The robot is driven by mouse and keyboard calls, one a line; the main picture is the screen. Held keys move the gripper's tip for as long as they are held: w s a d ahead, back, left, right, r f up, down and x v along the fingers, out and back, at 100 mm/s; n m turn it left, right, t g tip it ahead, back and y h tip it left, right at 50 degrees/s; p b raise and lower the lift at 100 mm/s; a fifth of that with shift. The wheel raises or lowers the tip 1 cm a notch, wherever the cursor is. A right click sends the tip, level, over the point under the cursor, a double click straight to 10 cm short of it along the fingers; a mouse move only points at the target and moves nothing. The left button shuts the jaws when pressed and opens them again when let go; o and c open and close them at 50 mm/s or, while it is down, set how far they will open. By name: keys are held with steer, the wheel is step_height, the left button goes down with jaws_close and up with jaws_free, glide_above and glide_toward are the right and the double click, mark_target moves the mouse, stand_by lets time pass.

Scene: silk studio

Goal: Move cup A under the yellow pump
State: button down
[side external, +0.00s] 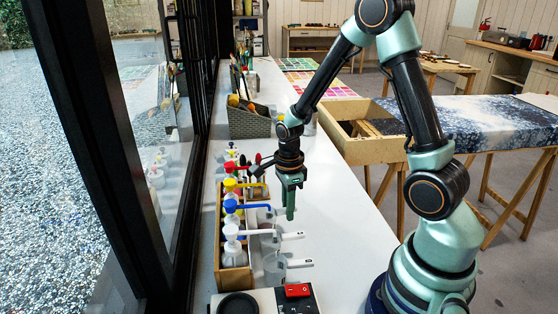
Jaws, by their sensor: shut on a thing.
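My gripper (290,209) points down beside the row of pumps, just right of the blue pump's spout. It is shut on what appears to be a cup's handle, mostly hidden by the jaws. The letter A cannot be read on any cup. The yellow pump (231,186) stands in the wooden rack, behind the blue pump (232,207) and in front of the red pump (230,168). Its spout reaches right, toward my gripper. What is under that spout is unclear. Two clear cups with white handles (291,236) (299,263) stand nearer the camera.
A white pump (232,238) stands at the rack's near end. The wooden rack (219,240) runs along the window. A grey basket (249,123) of brushes stands behind. The white counter is clear to the right.

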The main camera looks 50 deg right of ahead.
steer(key=shift+f, duration=0.3)
steer(key=c, duration=0.7)
jaws_free()
steer(key=shift+c, duration=0.2)
step_height(320, 180, up, 12)
steer(key=shift+r, duration=0.1)
steer(key=s+a+r+n+t, duration=0.2)
steer(key=s+a+r+n, duration=0.1)
steer(key=n, duration=0.9)
steer(key=s+a+r+n+t, duration=0.2)
steer(key=r+n, duration=0.5)
steer(key=n, duration=0.5)
steer(key=a+t, duration=0.1)
steer(key=a, duration=0.1)
steer(key=shift+s+a+n+t, duration=0.3)
steer(key=shift+s+a, duration=0.05)
steer(key=shift+s, duration=0.05)
